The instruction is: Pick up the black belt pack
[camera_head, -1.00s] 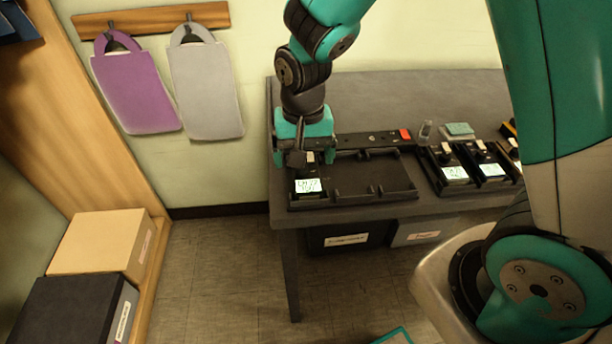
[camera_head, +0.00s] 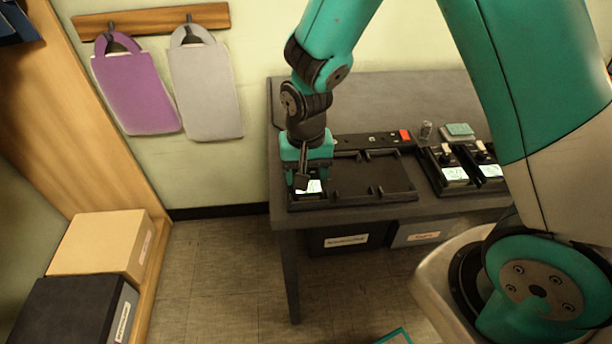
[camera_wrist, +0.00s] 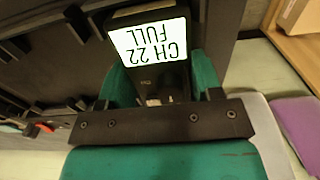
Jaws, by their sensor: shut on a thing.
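The black belt pack (camera_wrist: 150,75) has a lit white screen reading "CH 22 FULL", upside down in the wrist view. In the head view its lit screen (camera_head: 311,187) shows at the left end of the black tray (camera_head: 372,192). My gripper (camera_head: 303,182) is over the left end of the tray, with its jaws shut on the belt pack. In the wrist view the teal fingers of my gripper (camera_wrist: 160,78) stand on either side of the pack. Part of the pack is hidden behind the jaws. I cannot tell whether it still touches the tray.
The tray's other bays are empty. Other belt packs with lit screens (camera_head: 455,174) stand to the right on the grey table (camera_head: 420,95). Purple (camera_head: 137,92) and grey (camera_head: 205,90) bags hang left.

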